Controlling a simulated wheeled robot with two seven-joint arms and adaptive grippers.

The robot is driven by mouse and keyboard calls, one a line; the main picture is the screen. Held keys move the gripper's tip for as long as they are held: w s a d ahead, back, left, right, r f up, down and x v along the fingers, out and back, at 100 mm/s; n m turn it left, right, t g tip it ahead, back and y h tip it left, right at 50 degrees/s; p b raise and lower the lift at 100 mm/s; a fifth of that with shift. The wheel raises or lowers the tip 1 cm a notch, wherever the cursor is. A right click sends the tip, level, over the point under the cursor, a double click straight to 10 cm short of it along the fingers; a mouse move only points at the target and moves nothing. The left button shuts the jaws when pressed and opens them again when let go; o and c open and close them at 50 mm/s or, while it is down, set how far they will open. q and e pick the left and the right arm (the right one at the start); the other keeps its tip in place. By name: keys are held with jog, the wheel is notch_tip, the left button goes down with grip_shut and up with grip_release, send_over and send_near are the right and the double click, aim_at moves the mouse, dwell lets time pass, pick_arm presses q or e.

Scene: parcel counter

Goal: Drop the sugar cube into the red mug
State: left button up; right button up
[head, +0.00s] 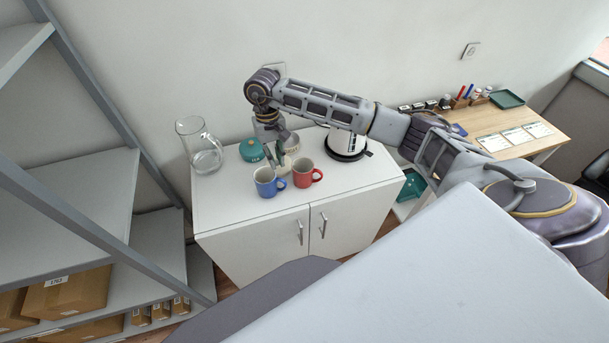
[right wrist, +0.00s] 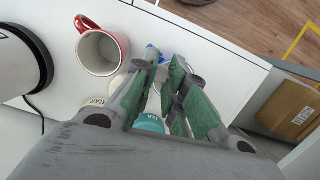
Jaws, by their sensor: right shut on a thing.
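The red mug (head: 307,173) stands upright on the white cabinet, to the right of the blue mug (head: 268,182). In the right wrist view the red mug (right wrist: 102,50) shows its open, empty-looking inside, left of the fingers. My right gripper (head: 279,158) points down behind and between the two mugs, not over the red mug's opening. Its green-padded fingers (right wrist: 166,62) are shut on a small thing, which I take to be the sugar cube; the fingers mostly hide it. My left gripper is not in view.
A teal tea canister (head: 251,150) and a glass pitcher (head: 201,150) stand left of my gripper. A cream sugar container (right wrist: 93,105) is close to the fingers. A kettle (head: 346,144) stands right. The cabinet top (head: 350,183) is clear right of the red mug.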

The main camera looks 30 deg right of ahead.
jog(key=d+m, duration=0.2)
jog(key=m, duration=0.4)
jog(key=m+t+y, duration=0.1)
jog(key=m+t, duration=0.2)
jog(key=m, duration=1.5)
send_over(308, 174)
jog(key=w+d, duration=0.2)
jog(key=w, duration=0.2)
jog(key=shift+d+f, duration=0.2)
jog(key=shift+f, duration=0.15)
jog(key=shift+f, duration=0.1)
jog(key=shift+f+b, duration=1.55)
jog(key=shift+f, duration=1.4)
jog(key=o, duration=0.7)
